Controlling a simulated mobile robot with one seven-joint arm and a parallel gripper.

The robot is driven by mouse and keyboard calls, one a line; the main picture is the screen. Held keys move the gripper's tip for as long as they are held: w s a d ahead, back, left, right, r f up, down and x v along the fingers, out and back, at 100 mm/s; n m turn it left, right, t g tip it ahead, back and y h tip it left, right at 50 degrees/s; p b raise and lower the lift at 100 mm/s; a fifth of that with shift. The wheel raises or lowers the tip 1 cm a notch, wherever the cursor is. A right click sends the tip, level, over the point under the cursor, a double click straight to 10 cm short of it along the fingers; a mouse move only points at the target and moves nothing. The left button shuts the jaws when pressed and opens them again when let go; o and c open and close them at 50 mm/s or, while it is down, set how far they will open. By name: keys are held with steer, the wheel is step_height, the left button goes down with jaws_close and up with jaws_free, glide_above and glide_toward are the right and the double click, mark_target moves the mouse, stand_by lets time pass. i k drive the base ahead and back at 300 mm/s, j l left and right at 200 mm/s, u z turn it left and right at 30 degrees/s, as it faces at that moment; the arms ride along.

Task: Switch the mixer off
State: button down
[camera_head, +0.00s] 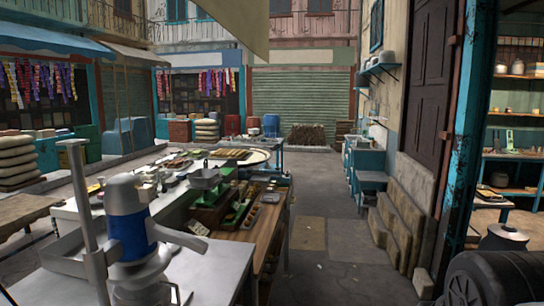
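A machine with a white and blue upright motor-like body (131,225) stands in the left foreground, and it looks like the mixer. A grey vertical post (88,215) stands beside it, with grey arms around its lower part. Its base is cut off by the bottom edge of the picture. I cannot make out a switch on it, or whether it is running. My gripper is not in view.
A pale metal tabletop (215,272) spreads around the machine. Behind it, a wooden bench (262,240) holds trays and small goods. An open paved lane (335,262) runs to a green shutter (295,105). A dark rounded object (495,280) fills the lower right.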

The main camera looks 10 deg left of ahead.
mark_target(164, 189)
steer(key=i, duration=1.5)
steer(key=i+u, duration=0.15)
steer(key=u, duration=1.65)
